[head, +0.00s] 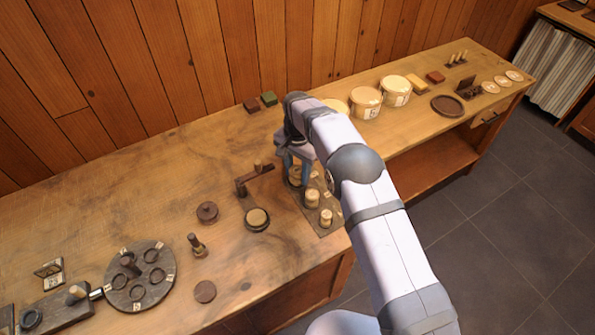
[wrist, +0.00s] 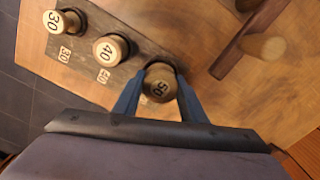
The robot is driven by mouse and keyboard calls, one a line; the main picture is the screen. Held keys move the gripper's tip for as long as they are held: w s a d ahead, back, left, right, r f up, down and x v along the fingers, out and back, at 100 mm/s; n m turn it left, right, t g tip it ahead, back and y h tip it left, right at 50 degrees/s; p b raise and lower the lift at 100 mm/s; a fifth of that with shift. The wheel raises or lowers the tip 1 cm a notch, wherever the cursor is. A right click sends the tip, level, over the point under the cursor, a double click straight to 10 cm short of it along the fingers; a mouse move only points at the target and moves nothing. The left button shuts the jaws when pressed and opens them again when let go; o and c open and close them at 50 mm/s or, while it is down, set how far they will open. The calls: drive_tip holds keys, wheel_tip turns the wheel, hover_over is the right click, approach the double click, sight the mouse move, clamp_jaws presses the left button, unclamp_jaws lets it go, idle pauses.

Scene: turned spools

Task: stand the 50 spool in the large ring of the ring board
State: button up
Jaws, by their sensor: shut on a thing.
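In the head view, my gripper (head: 293,158) is at the far end of the dark spool board (head: 333,227), and the arm hides part of this area. I cannot tell whether the spool is lifted off the board. A round dark board with several raised rings (head: 140,275) lies at the left front; it appears to be the ring board. Its labels are too small to read.
The 40 spool (wrist: 110,48) and 30 spool (wrist: 62,22) stand in a row beside the held one.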

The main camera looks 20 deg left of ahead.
sight(297, 170)
drive_tip(key=shift+f+b, duration=0.45)
drive_tip(key=shift+f, duration=0.1)
idle(1.3)
drive_tip(key=o, duration=1.1)
drive_tip(key=shift+r, duration=0.15)
drive_tip(key=shift+r+p, duration=2.6)
drive_tip(key=shift+r, duration=1.55)
